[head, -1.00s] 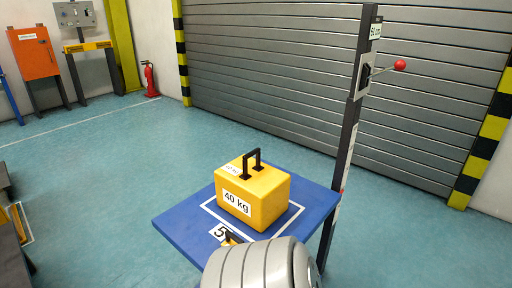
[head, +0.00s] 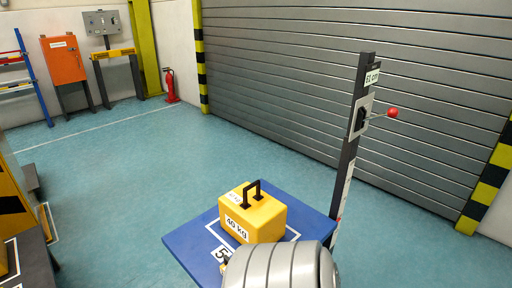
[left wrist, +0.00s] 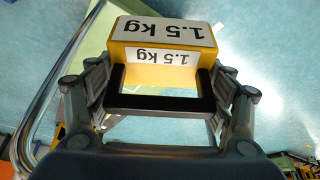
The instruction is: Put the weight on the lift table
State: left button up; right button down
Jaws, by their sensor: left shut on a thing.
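A yellow weight (left wrist: 160,76) labelled 1.5 kg hangs by its black handle in the left wrist view. My left gripper (left wrist: 161,101) is shut on that handle, with a finger at each end of it. The blue lift table (head: 190,243) is low in the head view. A yellow 40 kg weight (head: 263,221) with a black handle stands on it, upright. A white label starting with 5 shows on the near side of the table, mostly hidden by my grey arm link. The left gripper and the held weight do not show in the head view. My right gripper is not in view.
A dark post (head: 349,150) with a red-knobbed lever (head: 392,113) rises at the table's right side. A grey shutter (head: 330,60) stands behind. An orange cabinet (head: 64,70) and a fire extinguisher (head: 171,87) are at the back left.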

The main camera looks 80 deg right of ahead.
aim_at(300, 219)
jog(key=k+l, duration=0.75)
jog(key=l, duration=0.15)
jog(key=k+l, duration=0.25)
jog(key=l, duration=0.2)
jog(key=k+l, duration=0.2)
jog(key=l, duration=0.2)
jog(key=k+l, duration=0.1)
jog(key=l, duration=0.3)
jog(key=k+l, duration=0.1)
jog(key=l, duration=0.25)
jog(key=k+l, duration=0.1)
jog(key=l, duration=0.3)
jog(key=k+l, duration=0.1)
jog(key=l, duration=0.95)
jog(key=i+l+u, duration=0.1)
jog(key=l, duration=0.55)
